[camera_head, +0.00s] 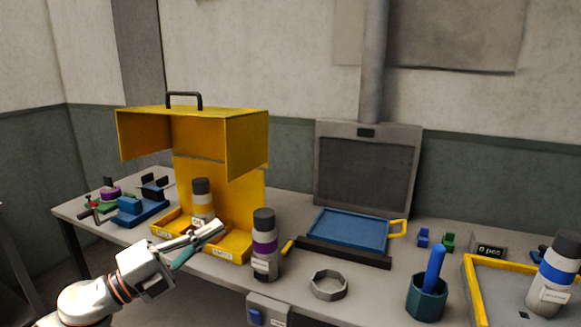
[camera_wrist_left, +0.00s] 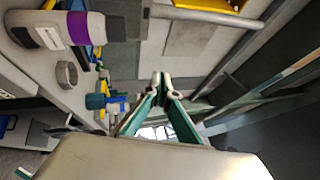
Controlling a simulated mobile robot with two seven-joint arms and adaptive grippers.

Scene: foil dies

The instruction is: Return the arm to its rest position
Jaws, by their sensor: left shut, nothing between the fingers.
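My left arm (camera_head: 95,299) comes in from the lower left in the head view. Its gripper (camera_head: 215,229) is in front of the yellow case and left of the bottle with the purple band (camera_head: 264,241). The left wrist view shows its green fingers (camera_wrist_left: 158,80) with their tips together and nothing between them. In that view the purple-banded bottle (camera_wrist_left: 75,29) lies at the upper left, apart from the fingers. My right gripper is not in view.
A blue tray (camera_head: 346,231), a grey ring (camera_head: 328,285) and a dark green cup (camera_head: 427,300) stand to the right. A yellow-edged tray (camera_head: 478,289) is at far right.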

